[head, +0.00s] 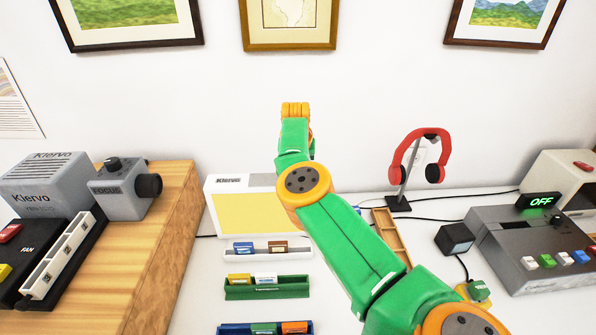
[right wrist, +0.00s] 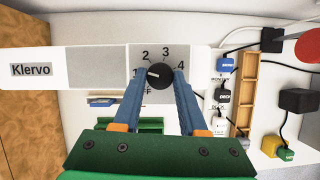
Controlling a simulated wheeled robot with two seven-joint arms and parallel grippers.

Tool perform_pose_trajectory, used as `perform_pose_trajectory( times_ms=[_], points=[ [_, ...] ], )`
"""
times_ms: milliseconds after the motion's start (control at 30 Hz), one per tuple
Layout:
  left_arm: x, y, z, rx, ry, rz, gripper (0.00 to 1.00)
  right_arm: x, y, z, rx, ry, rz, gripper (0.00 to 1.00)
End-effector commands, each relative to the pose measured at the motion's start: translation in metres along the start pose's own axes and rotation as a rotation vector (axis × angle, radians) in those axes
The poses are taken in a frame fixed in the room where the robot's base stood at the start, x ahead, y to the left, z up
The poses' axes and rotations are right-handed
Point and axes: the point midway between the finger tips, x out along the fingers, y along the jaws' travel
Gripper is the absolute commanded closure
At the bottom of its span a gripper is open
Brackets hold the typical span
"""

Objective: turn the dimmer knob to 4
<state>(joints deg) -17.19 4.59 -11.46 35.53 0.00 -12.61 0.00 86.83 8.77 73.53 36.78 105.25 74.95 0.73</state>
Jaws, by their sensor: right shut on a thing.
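The dimmer knob (right wrist: 160,76) is a round black knob on the right part of a white Klervo unit (right wrist: 30,54). Its dial shows 2, 3 and 4 in the right wrist view. The white mark on the knob points left, below the 2, toward the left finger. My right gripper (right wrist: 160,73) has its blue fingers on both sides of the knob, shut on it. The fingers hide part of the dial. In the head view my green arm hides the knob and fingertips; the unit (head: 228,182) shows left of the arm. My left gripper is not in view.
A wooden cabinet (head: 165,245) with grey devices stands at left. Card racks (head: 267,288) lie in front of the unit. A wooden tray (head: 390,234), a headphone stand with red headphones (head: 412,152) and a grey switch box (head: 535,250) are at right.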

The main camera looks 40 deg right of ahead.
Motion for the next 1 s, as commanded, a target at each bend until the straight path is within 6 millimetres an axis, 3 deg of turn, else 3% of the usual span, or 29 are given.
perform_pose_trajectory(
  times_ms=[400, 933, 967, 1000],
  points=[
    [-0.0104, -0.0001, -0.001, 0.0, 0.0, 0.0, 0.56, -0.0014, 0.0014, 0.0011, 0.159, -0.002, -0.065, 1.0],
    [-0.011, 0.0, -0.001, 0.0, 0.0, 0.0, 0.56, -0.0006, 0.0012, 0.001, 0.182, -0.003, -0.075, 1.0],
    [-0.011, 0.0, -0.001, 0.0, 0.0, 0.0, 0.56, -0.0006, 0.0012, 0.001, 0.182, -0.003, -0.075, 0.56],
    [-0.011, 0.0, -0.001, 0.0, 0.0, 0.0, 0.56, -0.0006, 0.0012, 0.0009, 0.182, -0.002, -0.075, 0.45]
  ],
)
